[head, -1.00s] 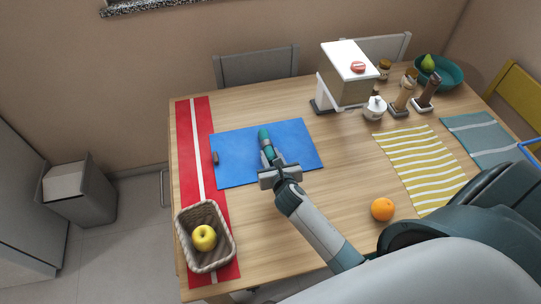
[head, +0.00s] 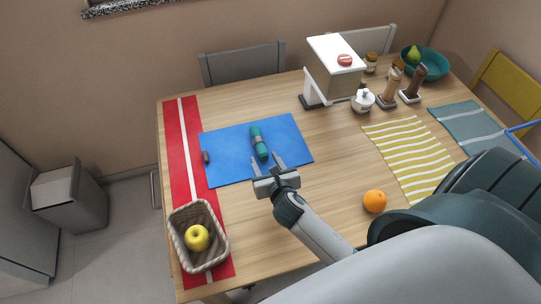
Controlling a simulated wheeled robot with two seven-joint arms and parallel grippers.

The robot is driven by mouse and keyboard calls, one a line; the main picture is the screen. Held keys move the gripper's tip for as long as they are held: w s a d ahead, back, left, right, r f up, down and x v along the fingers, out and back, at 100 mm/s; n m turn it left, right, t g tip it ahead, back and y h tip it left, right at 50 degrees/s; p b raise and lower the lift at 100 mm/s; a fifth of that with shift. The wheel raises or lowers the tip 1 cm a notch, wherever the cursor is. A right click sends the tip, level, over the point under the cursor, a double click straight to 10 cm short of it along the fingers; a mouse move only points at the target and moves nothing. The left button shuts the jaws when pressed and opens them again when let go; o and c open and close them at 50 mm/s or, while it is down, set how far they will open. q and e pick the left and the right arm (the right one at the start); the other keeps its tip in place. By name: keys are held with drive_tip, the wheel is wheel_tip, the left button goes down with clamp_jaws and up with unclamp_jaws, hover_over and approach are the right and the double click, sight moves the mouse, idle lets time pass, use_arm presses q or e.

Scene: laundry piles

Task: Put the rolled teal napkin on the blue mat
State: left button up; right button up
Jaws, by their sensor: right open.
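The rolled teal napkin (head: 259,141), with a grey band around its middle, lies on the blue mat (head: 225,152), a little right of the mat's middle. My right gripper (head: 267,164) is open and empty. Its two fingers point toward the napkin from the mat's front edge, and the napkin lies apart from them. My left gripper is not in view.
A small dark object (head: 206,157) lies at the mat's left edge. A red runner (head: 178,148) and a basket (head: 217,258) holding a yellow apple (head: 196,237) are at left. An orange (head: 375,201) and a yellow striped cloth (head: 408,150) are at right.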

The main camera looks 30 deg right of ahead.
drive_tip(key=v, duration=0.6)
drive_tip(key=shift+b, duration=0.3)
drive_tip(key=shift+r, duration=0.15)
